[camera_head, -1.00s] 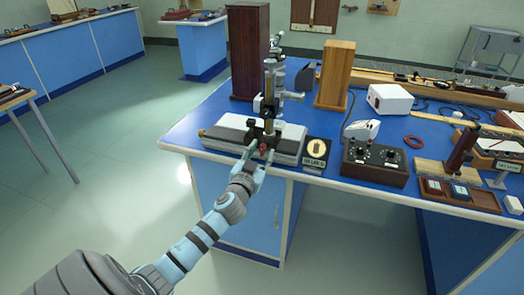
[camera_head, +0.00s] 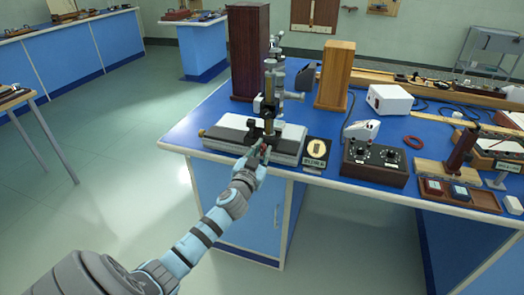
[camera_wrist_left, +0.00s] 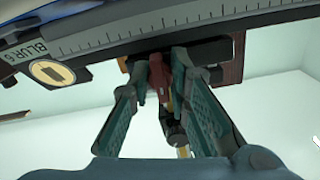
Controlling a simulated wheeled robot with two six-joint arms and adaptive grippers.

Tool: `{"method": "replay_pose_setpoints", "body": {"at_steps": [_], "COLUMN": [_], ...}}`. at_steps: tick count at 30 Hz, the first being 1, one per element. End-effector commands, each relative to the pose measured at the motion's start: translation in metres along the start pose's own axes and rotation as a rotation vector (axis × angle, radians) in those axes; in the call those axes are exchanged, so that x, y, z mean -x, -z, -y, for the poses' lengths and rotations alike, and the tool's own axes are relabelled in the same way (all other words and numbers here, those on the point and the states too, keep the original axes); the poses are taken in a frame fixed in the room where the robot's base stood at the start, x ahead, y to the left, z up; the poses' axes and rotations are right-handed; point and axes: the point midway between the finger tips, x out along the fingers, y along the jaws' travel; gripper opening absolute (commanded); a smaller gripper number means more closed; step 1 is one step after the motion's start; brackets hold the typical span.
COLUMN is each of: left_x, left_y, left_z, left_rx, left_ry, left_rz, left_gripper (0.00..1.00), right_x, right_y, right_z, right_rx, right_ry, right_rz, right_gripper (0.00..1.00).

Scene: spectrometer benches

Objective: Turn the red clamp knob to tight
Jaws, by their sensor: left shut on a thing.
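The red clamp knob (camera_head: 263,149) is at the front of the instrument with the white-and-grey base (camera_head: 222,137). It also shows in the left wrist view (camera_wrist_left: 159,78), between the fingers. My left gripper (camera_head: 260,156) reaches it from the front and is shut on it. The fingers (camera_wrist_left: 166,68) cover part of the knob in both views. In the left wrist view the plaque (camera_wrist_left: 48,72) seems to read "BLUR 6". My right gripper is not in view.
A dark red wooden box (camera_head: 248,50) and a lighter wooden box (camera_head: 335,75) stand behind. Open floor lies left of the bench.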

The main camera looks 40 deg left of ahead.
Motion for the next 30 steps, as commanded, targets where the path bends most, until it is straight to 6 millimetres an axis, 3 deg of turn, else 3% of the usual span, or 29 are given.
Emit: {"method": "replay_pose_setpoints", "body": {"at_steps": [11, 30], "left_x": [0.0, 0.0], "left_y": [0.0, 0.0], "left_z": [0.0, -0.001], "left_rx": [-0.213, -0.817], "left_ry": [0.0, -0.001], "left_rz": [0.0, 0.001], "left_gripper": [0.0, 0.0], "right_x": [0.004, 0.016], "right_y": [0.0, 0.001], "right_z": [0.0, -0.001], "right_rx": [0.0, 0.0], "right_ry": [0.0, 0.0], "right_rz": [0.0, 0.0], "right_gripper": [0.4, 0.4]}}
